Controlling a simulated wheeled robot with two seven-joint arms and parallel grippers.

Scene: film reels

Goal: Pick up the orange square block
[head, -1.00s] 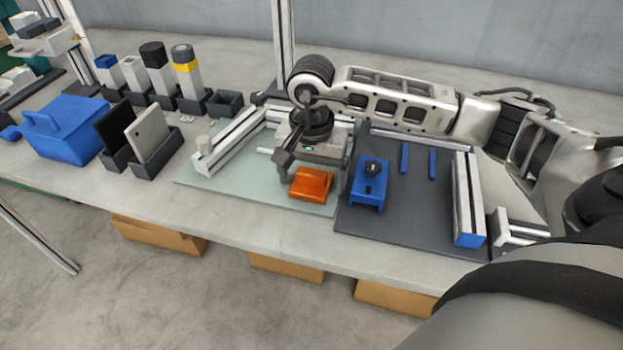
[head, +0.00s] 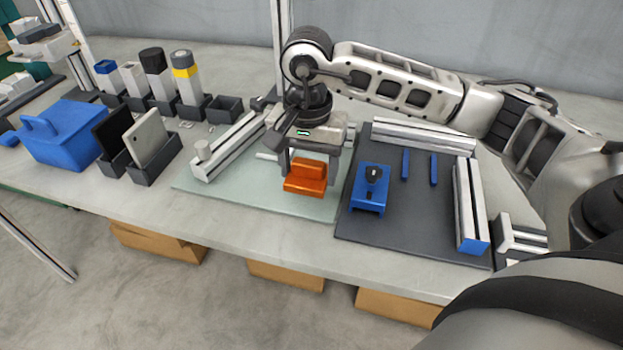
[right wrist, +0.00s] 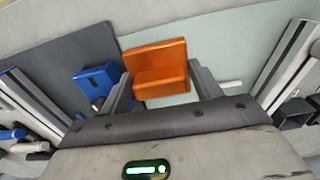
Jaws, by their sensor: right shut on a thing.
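The orange square block (head: 305,179) is a stepped orange piece between the fingers of my right gripper (head: 309,169), over the pale green mat (head: 235,190). The right gripper is shut on it and points down. In the right wrist view the block (right wrist: 158,72) sits between the two grey fingers, with its raised part and lower ledge showing. It looks slightly above the mat, though the gap is hard to judge. My left gripper is not in view.
Right of the block, a blue fixture (head: 370,188) with a black knob stands on a dark mat (head: 405,235) edged by metal rails. A rail (head: 225,148) borders the green mat. Further left are a blue bin (head: 62,138), dark holders and several capped bottles. The green mat's front is clear.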

